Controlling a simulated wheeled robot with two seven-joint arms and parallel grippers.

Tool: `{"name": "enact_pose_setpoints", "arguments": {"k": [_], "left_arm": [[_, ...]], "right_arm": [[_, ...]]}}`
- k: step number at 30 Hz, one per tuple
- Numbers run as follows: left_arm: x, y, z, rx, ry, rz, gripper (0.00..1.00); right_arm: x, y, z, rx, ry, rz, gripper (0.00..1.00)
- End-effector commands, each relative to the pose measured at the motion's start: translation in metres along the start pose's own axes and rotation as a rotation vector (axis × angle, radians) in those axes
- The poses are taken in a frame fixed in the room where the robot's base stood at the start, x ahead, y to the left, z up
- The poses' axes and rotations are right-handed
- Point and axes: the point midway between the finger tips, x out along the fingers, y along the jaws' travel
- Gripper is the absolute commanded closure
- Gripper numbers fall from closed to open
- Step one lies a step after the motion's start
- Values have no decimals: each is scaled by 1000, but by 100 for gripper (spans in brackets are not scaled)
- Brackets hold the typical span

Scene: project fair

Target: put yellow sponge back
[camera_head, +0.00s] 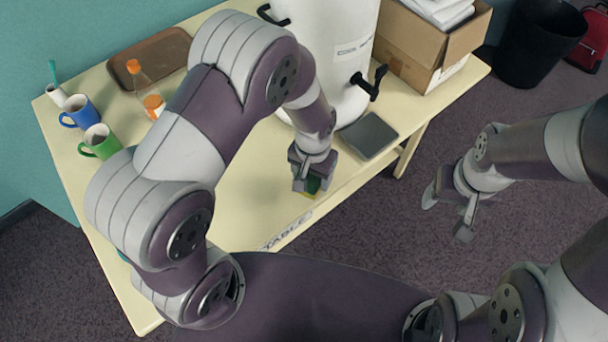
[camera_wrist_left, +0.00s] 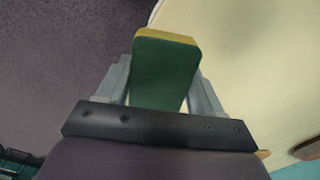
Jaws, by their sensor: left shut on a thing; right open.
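The sponge (camera_wrist_left: 165,70), green on its broad face with a yellow layer along one edge, sits between the fingers of my left gripper (camera_wrist_left: 165,85) in the left wrist view. In the head view my left gripper (camera_head: 311,178) is shut on the sponge (camera_head: 313,186), over the front edge area of the table (camera_head: 250,200). Only a small part of the sponge shows there. I cannot tell whether it touches the table. My right gripper (camera_head: 452,212) is open and empty, out over the floor to the right of the table.
A white dispenser (camera_head: 335,50) with a black tap stands behind, with a dark grey tray (camera_head: 368,135) below the tap. A cardboard box (camera_head: 420,50) is at the back right. A brown tray (camera_head: 150,58), bottle (camera_head: 138,72), blue mug (camera_head: 80,112) and green mug (camera_head: 101,142) are at the left.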

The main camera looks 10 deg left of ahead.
Motion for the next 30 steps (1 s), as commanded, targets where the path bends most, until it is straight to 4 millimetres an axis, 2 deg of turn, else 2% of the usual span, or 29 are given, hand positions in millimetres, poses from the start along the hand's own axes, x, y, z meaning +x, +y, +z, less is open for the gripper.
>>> {"name": "enact_pose_setpoints", "arguments": {"k": [1, 3, 6, 13, 24, 25, 27, 30], "left_arm": [[4, -12, -1, -5, -3, 0, 66], [12, -24, -4, -4, -1, 0, 66], [20, -33, -5, -1, -1, 0, 66], [57, -34, -5, 2, -2, 0, 66], [65, -33, -6, 2, 1, 0, 66], [65, -33, -6, 2, 2, 0, 30], [64, -33, -6, 2, 2, 0, 8], [64, -33, -6, 2, 1, 0, 8]], "right_arm": [[-6, 0, -1, 0, 0, 0, 39], [-8, 0, -1, 0, 0, 0, 39], [-10, 0, -1, 0, -1, 0, 39], [-20, 0, -2, 0, 0, 0, 39], [-15, 0, -2, 0, -1, 0, 39], [-15, 0, -2, 0, -1, 0, 39], [-16, 0, -2, 0, -1, 0, 39], [-16, 0, -2, 0, -1, 0, 39]]}}
